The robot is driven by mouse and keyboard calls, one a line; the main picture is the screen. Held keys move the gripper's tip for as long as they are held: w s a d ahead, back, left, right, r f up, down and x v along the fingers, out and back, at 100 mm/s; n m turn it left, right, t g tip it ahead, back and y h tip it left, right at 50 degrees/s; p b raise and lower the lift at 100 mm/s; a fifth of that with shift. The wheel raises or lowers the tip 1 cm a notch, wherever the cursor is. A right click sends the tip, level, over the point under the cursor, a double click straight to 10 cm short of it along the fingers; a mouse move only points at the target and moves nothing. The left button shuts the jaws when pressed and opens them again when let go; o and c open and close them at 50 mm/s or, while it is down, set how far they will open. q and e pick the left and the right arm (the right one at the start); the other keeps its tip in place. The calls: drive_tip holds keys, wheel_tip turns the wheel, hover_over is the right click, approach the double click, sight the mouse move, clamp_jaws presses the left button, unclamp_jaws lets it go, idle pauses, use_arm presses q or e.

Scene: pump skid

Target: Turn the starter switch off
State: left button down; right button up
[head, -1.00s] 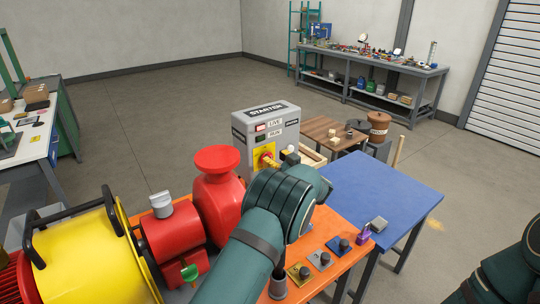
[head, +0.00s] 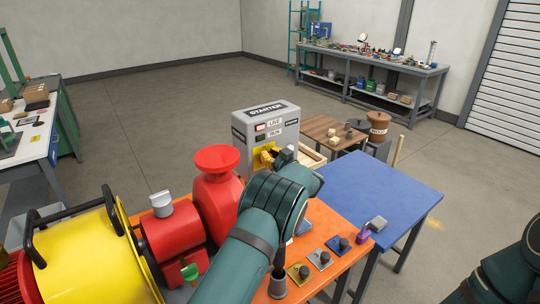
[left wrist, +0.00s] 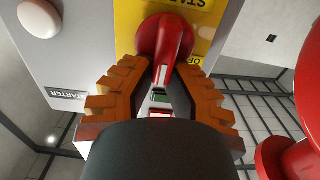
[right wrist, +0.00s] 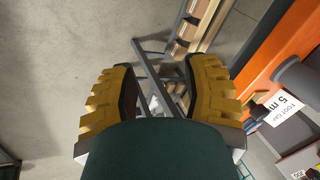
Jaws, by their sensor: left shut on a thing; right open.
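The grey starter box (head: 272,116) stands behind the red pump in the head view, with a red LIVE window above a dark green RUN window. Its yellow switch plate (head: 258,166) is partly covered by my left gripper (head: 270,157). In the left wrist view the red switch handle (left wrist: 165,45) sits on the yellow plate, with part of an OFF label at its right. My left gripper (left wrist: 174,72) is shut on the handle's narrow grip, one finger on each side. My right gripper (right wrist: 158,85) is open and empty in the right wrist view.
A red pump (head: 217,190) and yellow motor guard (head: 85,250) stand left of my left arm. A blue table (head: 385,190) top is mostly clear. Open floor lies beyond.

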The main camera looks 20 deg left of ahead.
sight(258, 158)
use_arm(q)
drive_tip(key=shift+s+a+f+n+b, duration=0.1)
drive_tip(key=shift+s+a+n+b, duration=0.1)
drive_tip(key=shift+n+b, duration=0.7)
drive_tip(key=n+b, duration=0.4)
drive_tip(key=s+a+f+n+b, duration=0.1)
drive_tip(key=n+b, duration=0.8)
drive_tip(key=shift+s+a+f, duration=0.2)
drive_tip(key=shift+s+f, duration=0.05)
drive_tip(key=shift+f, duration=0.1)
drive_tip(key=shift+f+n+b, duration=0.2)
drive_tip(key=shift+n+b, duration=0.1)
drive_tip(key=shift+n, duration=1.2)
use_arm(e)
wheel_tip(258, 158, down, 16)
drive_tip(key=s, duration=0.1)
drive_tip(key=shift+a+r, duration=0.2)
